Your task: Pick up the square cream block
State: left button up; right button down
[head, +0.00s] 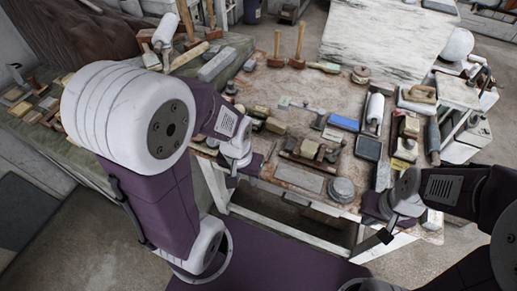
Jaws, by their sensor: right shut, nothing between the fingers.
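A small cream block (309,148), roughly square, lies on brown wooden pieces near the front middle of the worktable (310,92). Similar yellowish blocks lie further left, so I cannot be sure which one is the square cream block. My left gripper (243,166) is at the table's front edge, left of the cream block and apart from it. Its fingers are too small and hidden to read. My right gripper (384,236) is shut and empty at the front right edge, right of and nearer than the block.
A round grey tin (341,190) stands between the block and my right gripper. A blue box (344,123) and a dark tray (368,147) lie behind right. Mallets (298,48) stand at the back. The table's middle back has some bare surface.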

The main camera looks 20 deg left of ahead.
aim_at(309, 148)
jog(key=i+j+z, duration=0.1)
jog(key=z, duration=0.25)
jog(key=i+j+z, duration=0.1)
jog(key=z, duration=0.3)
jog(key=i+j+z, duration=0.15)
jog(key=z, duration=0.2)
